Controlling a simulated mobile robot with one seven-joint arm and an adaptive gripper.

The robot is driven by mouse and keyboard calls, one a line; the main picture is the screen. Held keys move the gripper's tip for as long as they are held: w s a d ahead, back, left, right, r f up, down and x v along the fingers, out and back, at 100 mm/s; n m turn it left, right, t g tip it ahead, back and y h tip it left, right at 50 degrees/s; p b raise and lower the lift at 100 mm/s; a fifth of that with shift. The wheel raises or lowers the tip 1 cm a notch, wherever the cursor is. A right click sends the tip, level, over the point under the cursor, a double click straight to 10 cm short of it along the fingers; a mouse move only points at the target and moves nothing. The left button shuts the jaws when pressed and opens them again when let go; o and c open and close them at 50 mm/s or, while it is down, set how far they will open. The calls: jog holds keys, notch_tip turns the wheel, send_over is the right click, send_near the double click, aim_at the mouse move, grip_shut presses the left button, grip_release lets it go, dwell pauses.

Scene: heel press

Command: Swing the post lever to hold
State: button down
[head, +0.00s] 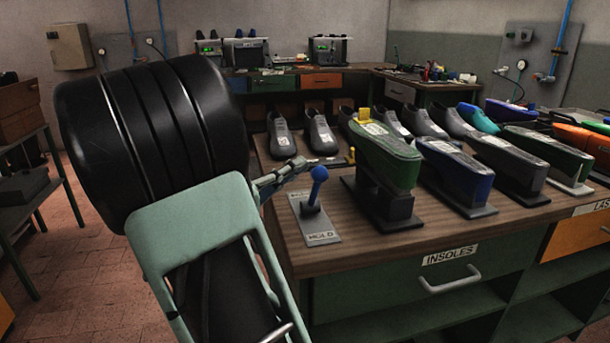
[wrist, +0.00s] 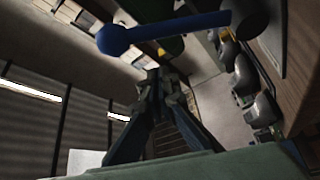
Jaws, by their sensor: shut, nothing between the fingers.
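The post lever (head: 317,187) has a blue ball knob and a blue shaft. It stands nearly upright on a grey plate (head: 322,239) at the bench's left front corner. The plate's near end reads HOLD; the label at its far end is partly hidden. My gripper (head: 299,165) is shut and empty, just left of and slightly behind the knob in the head view. I cannot tell whether it touches the lever. In the wrist view the blue lever (wrist: 165,32) crosses above my shut fingertips (wrist: 158,76), with a gap in the picture.
A green shoe form (head: 388,160) on a dark stand is right of the lever. Several grey shoes and other forms fill the wooden bench top (head: 465,222) beyond. A drawer marked INSOLES (head: 425,285) is below the front edge. Open floor lies to the left.

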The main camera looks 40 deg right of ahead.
jog(key=v, duration=1)
jog(key=shift+w+f, duration=0.15)
jog(key=shift+f, duration=0.05)
